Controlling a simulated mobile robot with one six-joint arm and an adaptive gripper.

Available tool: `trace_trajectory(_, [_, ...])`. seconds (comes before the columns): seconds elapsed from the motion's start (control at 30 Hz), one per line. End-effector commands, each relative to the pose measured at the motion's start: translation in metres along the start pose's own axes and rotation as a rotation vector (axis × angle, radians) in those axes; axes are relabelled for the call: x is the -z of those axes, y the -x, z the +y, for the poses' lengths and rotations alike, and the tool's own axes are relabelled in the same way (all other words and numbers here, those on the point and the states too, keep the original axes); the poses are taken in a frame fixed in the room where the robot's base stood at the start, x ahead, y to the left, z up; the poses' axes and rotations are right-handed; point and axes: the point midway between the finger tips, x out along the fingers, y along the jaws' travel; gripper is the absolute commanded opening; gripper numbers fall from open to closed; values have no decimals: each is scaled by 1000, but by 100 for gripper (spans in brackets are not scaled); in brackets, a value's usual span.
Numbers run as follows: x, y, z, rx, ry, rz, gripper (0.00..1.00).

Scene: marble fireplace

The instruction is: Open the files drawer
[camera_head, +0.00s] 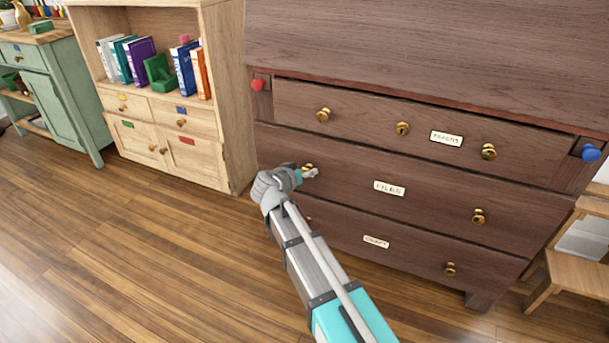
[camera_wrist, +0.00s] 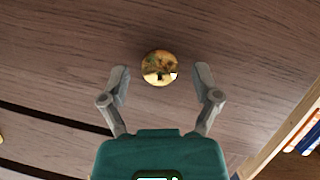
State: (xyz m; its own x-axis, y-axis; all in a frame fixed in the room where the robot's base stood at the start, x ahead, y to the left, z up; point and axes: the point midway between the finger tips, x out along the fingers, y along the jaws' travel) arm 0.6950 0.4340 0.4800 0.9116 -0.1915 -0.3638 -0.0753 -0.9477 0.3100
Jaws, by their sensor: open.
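The files drawer (camera_head: 350,160) is the middle drawer of a dark wooden chest and looks shut. Its pale label (camera_head: 390,188) sits mid-front, with a brass knob on the right (camera_head: 478,216) and another on the left (camera_head: 308,167). My gripper (camera_head: 312,173) is at the left knob and hides part of it. In the wrist view my gripper (camera_wrist: 161,78) is open, one finger on each side of a round brass knob (camera_wrist: 159,68). Gaps show between the knob and both fingers.
Above is a drawer (camera_head: 370,118) with several brass fittings; below is another labelled drawer (camera_head: 400,248). A red knob (camera_head: 257,85) and a blue knob (camera_head: 591,153) flank the top drawer. A light bookcase (camera_head: 225,90) stands left, a wooden stool (camera_head: 580,270) right. Floor in front is clear.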

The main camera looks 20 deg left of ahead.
Motion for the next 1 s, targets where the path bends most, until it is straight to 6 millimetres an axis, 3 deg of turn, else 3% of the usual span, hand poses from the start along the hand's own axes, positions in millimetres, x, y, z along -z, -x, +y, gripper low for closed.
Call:
trace_trajectory(0.5, [0,-10,0,1,0,0,79])
trace_trajectory(0.9, [0,-10,0,1,0,0,4])
trace_trajectory(1.0, [0,-10,0,1,0,0,0])
